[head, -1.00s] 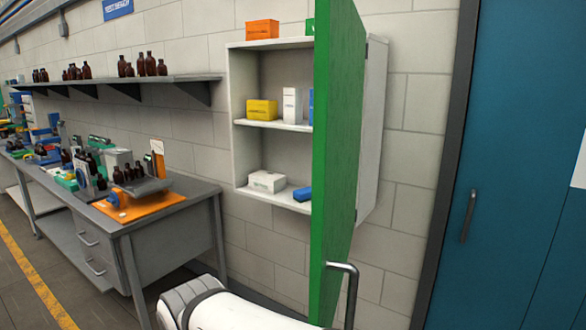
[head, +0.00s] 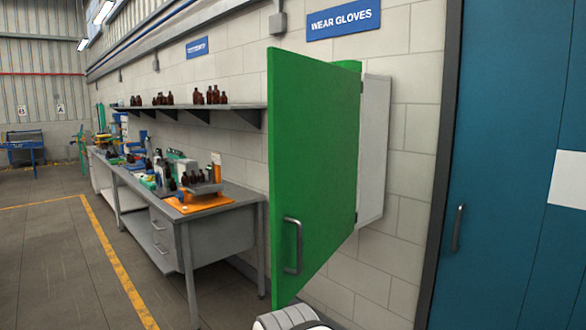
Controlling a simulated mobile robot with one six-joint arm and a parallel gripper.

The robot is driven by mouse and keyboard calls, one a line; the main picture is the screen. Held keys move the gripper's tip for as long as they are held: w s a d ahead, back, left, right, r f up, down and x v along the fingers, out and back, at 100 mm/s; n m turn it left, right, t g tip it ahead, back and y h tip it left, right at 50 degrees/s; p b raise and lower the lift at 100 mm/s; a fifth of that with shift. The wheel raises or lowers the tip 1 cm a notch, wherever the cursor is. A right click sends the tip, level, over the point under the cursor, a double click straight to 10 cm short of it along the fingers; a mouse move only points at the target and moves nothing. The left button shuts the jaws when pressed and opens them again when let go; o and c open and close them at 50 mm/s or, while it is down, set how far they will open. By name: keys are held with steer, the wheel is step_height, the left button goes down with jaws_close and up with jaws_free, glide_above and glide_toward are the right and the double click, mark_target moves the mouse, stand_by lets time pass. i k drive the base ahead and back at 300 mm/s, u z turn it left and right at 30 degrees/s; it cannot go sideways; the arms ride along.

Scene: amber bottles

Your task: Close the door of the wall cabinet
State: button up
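The wall cabinet's green door (head: 312,170) stands open, swung out from the wall. It hides the shelves and contents inside. A metal bar handle (head: 293,246) is on the door's face, low and near its free edge. The white side of the wall cabinet (head: 374,150) shows to the right of the door, at the hinges. A white piece of my arm shows at the bottom edge, below the door. My gripper is not in view.
A grey workbench (head: 222,233) with an orange mat stands left along the wall, under a shelf (head: 200,107) of amber bottles. A blue door (head: 510,200) is at the right. The floor (head: 60,270) at left is clear, with a yellow line.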

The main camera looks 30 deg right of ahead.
mark_target(314, 104)
steer(key=z, duration=0.9)
steer(key=i, duration=1)
steer(key=z, duration=0.05)
steer(key=k, duration=1.05)
steer(key=u, duration=0.35)
steer(key=i, duration=0.65)
steer(key=z, duration=0.05)
